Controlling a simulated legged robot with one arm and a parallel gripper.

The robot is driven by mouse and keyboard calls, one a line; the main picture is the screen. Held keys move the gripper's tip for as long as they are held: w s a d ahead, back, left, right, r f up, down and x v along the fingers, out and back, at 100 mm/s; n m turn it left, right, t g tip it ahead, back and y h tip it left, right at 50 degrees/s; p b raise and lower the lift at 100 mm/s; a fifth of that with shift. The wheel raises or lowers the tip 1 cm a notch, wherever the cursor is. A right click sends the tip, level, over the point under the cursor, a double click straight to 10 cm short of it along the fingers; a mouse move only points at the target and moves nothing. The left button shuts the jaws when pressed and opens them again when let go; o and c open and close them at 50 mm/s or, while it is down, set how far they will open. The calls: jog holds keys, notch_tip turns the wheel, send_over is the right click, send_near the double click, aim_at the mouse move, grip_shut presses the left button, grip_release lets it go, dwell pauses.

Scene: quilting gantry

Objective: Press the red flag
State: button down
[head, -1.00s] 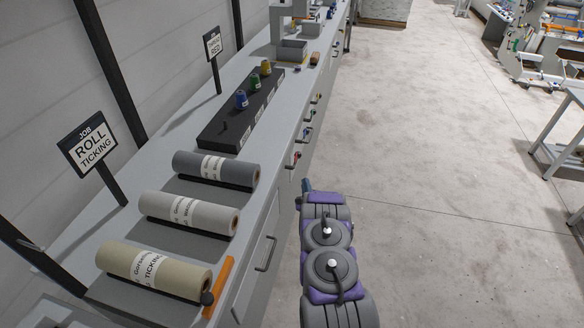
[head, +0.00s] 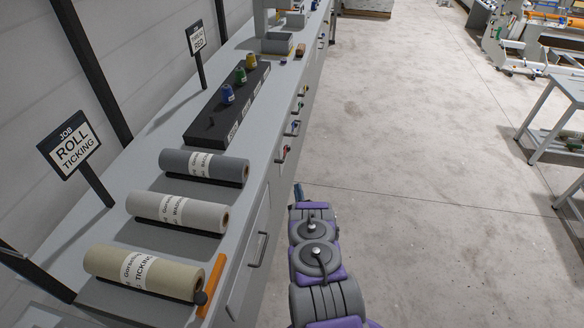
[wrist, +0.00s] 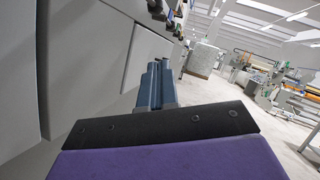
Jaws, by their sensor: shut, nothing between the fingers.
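The red flag (head: 283,153) is a small red piece on the front face of the long grey bench, the nearest of a row of coloured ones. My gripper (wrist: 157,85) shows in the wrist view as blue-grey fingers, closed together and empty, pointing ahead alongside the bench front. In the head view only its tip (head: 298,190) shows beyond my arm, below and to the right of the red flag and apart from it. In the wrist view, small fittings show at the top, but I cannot tell which is red.
A blue flag (head: 295,127) and a green flag (head: 302,104) sit farther along the bench front. Fabric rolls (head: 204,167) and a black rack (head: 228,118) with thread cones stand on the bench. A drawer handle (head: 258,249) juts out nearby. The concrete floor (head: 420,140) to the right is clear.

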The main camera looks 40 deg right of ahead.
jog(key=r+b+x, duration=0.1)
jog(key=x, duration=0.5)
jog(key=a+r+b+x, duration=0.1)
jog(key=b+x, duration=0.1)
jog(key=x, duration=0.4)
jog(key=shift+w+a+r+b, duration=0.15)
jog(key=shift+w+r+b, duration=0.05)
jog(key=shift+r+b, duration=0.15)
